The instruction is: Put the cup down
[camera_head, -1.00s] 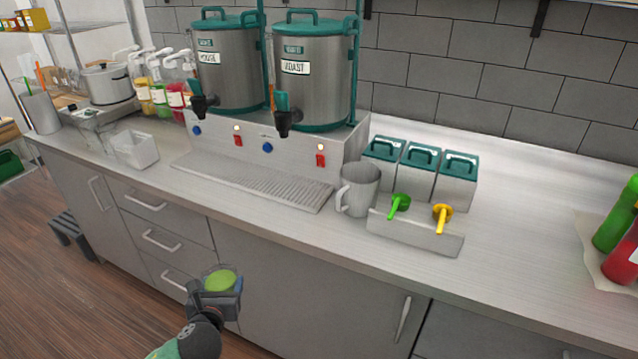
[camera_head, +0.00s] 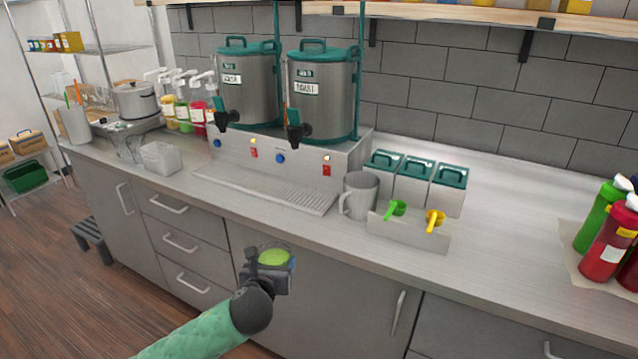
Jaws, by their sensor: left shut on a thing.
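My left gripper (camera_head: 268,262) is shut on a cup (camera_head: 274,257) with green contents showing at its top. It holds the cup in front of the counter's drawers and doors, below the countertop edge. Most of the cup is hidden behind the gripper. The grey countertop (camera_head: 300,226) runs across the view beyond the cup. My right gripper is not in view.
A grey mug (camera_head: 360,195) stands beside the drip tray (camera_head: 265,190) of two drink dispensers (camera_head: 320,95). Right of it are lidded boxes (camera_head: 412,180) and a holder with green and yellow scoops. Bottles (camera_head: 607,235) stand far right. Free counter lies between.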

